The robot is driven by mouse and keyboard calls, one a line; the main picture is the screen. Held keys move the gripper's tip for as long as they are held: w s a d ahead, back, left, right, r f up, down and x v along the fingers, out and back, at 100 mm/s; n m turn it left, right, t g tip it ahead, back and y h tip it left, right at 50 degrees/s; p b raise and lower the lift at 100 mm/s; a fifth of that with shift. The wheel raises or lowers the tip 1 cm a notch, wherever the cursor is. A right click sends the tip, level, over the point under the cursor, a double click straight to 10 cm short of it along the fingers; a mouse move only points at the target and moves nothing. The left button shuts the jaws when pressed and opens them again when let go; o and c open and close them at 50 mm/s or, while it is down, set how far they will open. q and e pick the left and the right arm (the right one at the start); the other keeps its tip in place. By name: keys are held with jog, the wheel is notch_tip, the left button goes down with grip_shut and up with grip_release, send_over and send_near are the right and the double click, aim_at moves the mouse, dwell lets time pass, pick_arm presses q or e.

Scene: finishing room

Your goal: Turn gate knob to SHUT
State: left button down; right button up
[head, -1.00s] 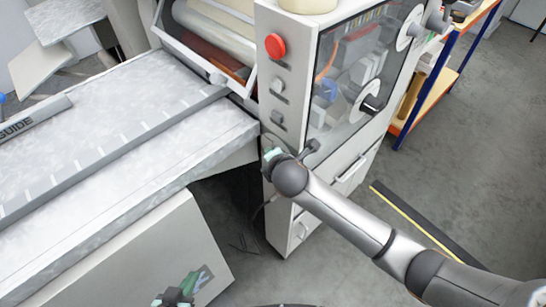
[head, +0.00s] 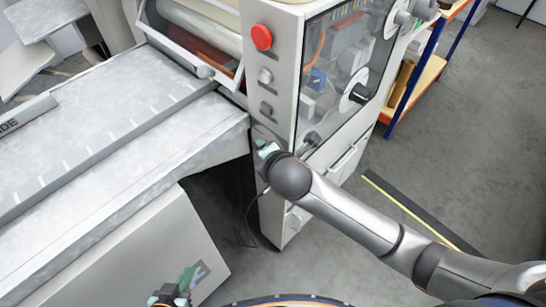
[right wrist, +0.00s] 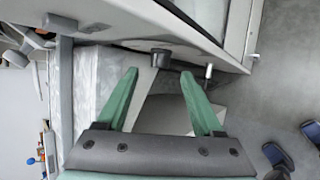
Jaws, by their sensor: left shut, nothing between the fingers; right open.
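The front panel of the grey-white machine (head: 275,60) carries a red button (head: 262,37) with two small grey knobs (head: 265,76) below it. I cannot read any label, so I cannot tell which is the gate knob. My right gripper (head: 266,149) is at the panel's lower part, below the lower knob (head: 266,108), mostly hidden by its own wrist. In the right wrist view my right gripper (right wrist: 163,80) is open and empty. A dark round knob (right wrist: 160,58) shows ahead between its green fingertips, apart from them. My left gripper (head: 187,277) is shut and empty at the bottom.
A long grey feed table (head: 110,120) runs in from the left to the machine. The machine's windowed side has a black knob on a white disc (head: 358,93). A shelf with blue posts (head: 410,90) stands behind. Floor at right is open, with a dark yellow-edged strip (head: 420,212).

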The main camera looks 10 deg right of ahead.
jog(key=v, duration=0.6)
jog(key=shift+s, duration=0.15)
